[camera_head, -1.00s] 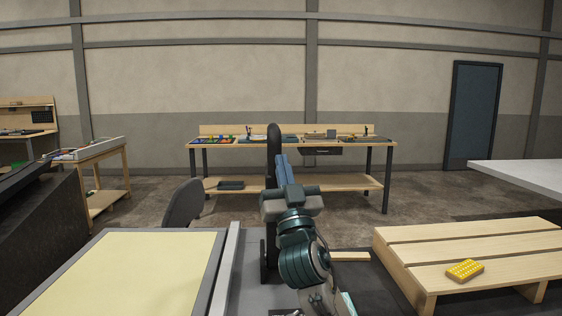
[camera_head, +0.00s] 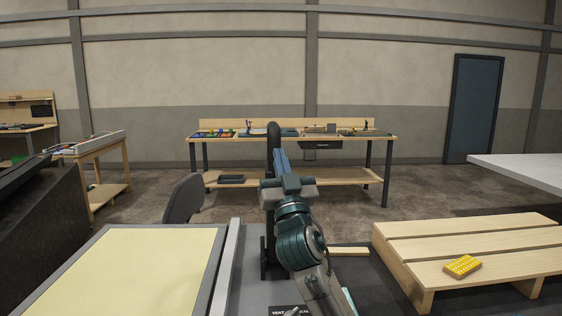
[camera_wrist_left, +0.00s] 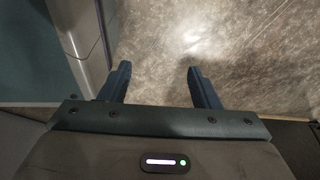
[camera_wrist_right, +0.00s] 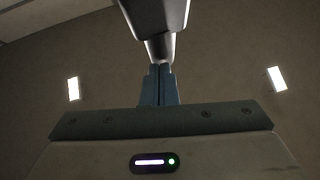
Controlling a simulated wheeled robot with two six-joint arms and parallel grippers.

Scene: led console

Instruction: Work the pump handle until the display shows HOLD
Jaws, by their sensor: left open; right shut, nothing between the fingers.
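A dark upright bar with a rounded top (camera_head: 274,130), which looks like the pump handle, stands near the middle of the head view. My right gripper (camera_head: 278,147) is shut and empty, its blue fingers pointing up in front of the bar. In the right wrist view a grey and black bar (camera_wrist_right: 152,18) reaches down close to the shut fingertips (camera_wrist_right: 158,68); I cannot tell whether they touch. My left gripper (camera_wrist_left: 155,68) is open and empty above bare floor. A label (camera_head: 288,311) is partly cut off at the bottom edge. No display reading is visible.
A pale yellow panel in a grey frame (camera_head: 213,272) lies at left. A slatted wooden platform (camera_head: 470,236) with a yellow block (camera_head: 462,266) is at right. A dark chair back (camera_head: 183,199) stands behind the panel. A workbench (camera_head: 300,140) stands by the far wall.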

